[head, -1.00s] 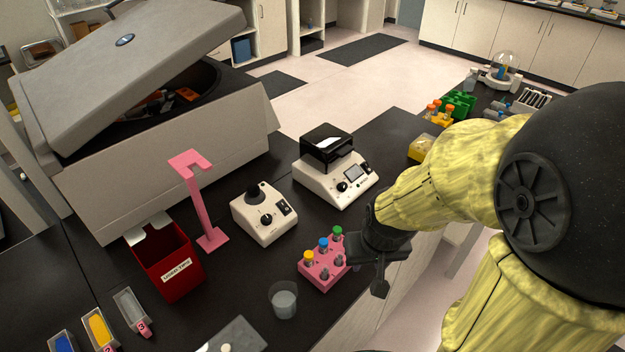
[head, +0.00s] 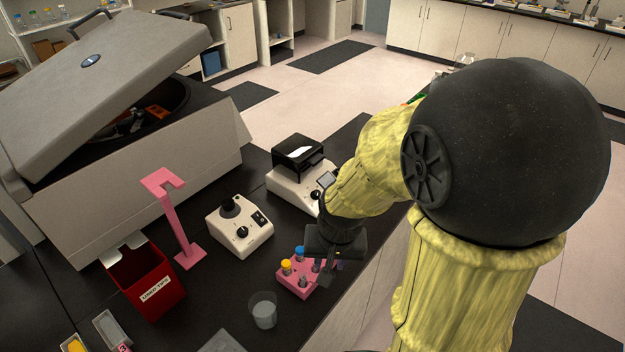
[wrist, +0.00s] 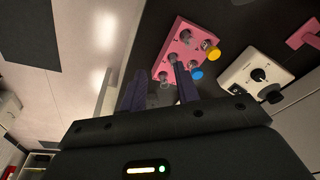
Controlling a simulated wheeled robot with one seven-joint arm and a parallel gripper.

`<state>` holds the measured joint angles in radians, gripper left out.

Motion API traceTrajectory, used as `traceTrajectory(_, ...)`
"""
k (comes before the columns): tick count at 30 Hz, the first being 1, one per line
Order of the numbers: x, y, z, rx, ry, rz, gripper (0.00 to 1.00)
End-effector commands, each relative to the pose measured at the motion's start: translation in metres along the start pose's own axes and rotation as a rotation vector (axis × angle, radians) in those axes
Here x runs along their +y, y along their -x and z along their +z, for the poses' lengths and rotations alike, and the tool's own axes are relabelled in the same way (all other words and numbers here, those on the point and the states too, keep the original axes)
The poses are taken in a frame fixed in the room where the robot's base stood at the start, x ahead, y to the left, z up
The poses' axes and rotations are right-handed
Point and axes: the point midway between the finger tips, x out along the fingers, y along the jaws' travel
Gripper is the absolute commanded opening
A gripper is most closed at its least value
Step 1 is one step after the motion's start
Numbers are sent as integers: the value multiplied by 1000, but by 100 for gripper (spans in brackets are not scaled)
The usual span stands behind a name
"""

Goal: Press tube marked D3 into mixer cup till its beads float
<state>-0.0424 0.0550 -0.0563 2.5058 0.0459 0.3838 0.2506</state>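A pink tube rack (head: 293,287) stands near the bench's front edge. It holds a yellow-capped tube (head: 286,267), a blue-capped tube (head: 300,253) and grey-topped ones. No D3 marking is readable. The green cap is hidden, likely by my gripper. The cream mixer (head: 240,236) with its dark cup (head: 229,207) stands behind and left of the rack. My gripper (head: 326,272) is over the rack's right side. In the wrist view, its fingers (wrist: 158,88) are apart, with the rack (wrist: 178,37) beyond; something translucent shows between them, and I cannot tell whether it is touched.
A clear beaker (head: 263,312) stands front left of the rack. A cream instrument with a black lid (head: 299,155) stands behind it. A pink stand (head: 174,222), a red tip bin (head: 150,285) and a large open centrifuge (head: 130,145) are to the left.

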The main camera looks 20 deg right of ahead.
Motion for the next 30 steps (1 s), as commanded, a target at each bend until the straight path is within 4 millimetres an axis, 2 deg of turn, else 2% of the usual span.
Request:
traceTrajectory(1, -3, 9, -7, -15, -97, 2, 31)
traceTrajectory(3, -5, 14, -16, -33, -265, 7, 31)
traceTrajectory(15, -19, 38, -66, -98, -1243, 96, 31)
traceTrajectory(30, -40, 64, -127, -12, -2386, 248, 31)
